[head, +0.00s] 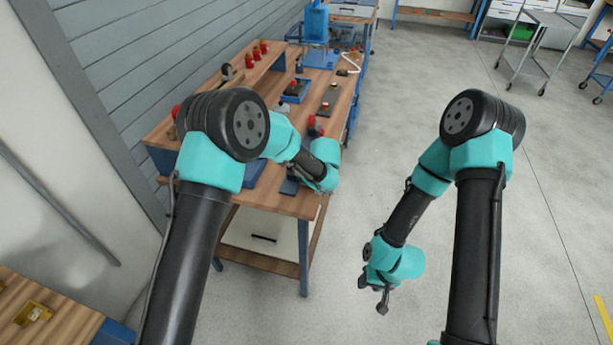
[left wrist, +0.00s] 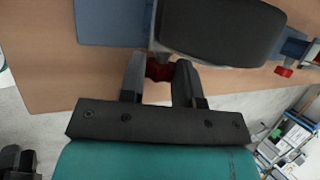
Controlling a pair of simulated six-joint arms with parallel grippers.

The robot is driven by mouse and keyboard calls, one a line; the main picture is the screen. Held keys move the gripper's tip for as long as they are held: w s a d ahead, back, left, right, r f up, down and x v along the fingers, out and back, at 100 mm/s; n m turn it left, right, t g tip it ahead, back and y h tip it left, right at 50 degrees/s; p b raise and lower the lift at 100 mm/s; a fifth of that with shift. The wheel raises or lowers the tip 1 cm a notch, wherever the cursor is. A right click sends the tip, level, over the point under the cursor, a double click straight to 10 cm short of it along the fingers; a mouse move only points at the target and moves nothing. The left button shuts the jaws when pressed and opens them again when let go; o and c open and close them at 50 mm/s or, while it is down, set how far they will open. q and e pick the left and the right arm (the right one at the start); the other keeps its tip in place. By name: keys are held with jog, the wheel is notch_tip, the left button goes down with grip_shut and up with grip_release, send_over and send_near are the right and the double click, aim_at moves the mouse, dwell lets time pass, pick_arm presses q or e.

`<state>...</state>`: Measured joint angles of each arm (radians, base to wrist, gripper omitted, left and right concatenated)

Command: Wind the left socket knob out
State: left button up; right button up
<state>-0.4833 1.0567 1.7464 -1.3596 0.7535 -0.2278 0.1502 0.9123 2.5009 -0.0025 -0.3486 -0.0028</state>
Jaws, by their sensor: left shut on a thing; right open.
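A dark red knob (left wrist: 159,69) shows in the left wrist view between the two fingers of my left gripper (left wrist: 160,78), which is shut on it. The knob sits at the edge of a dark rounded block (left wrist: 222,28) on a blue base (left wrist: 110,22). Part of the knob is hidden by the block and fingers. In the head view my left wrist is over the bench's near right part and hides most of the grip. My right gripper (head: 372,294) is open and empty, hanging over the floor to the right of the bench.
The wooden bench (head: 275,200) carries several red-topped fittings, with a blue press (head: 316,38) at its far end. Another red knob (left wrist: 284,71) shows at right in the left wrist view. A grey wall borders the left.

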pick_arm(q)
jog(key=shift+r, duration=0.1)
jog(key=o, duration=0.9)
jog(key=v, duration=1.7)
jog(key=shift+r, duration=0.15)
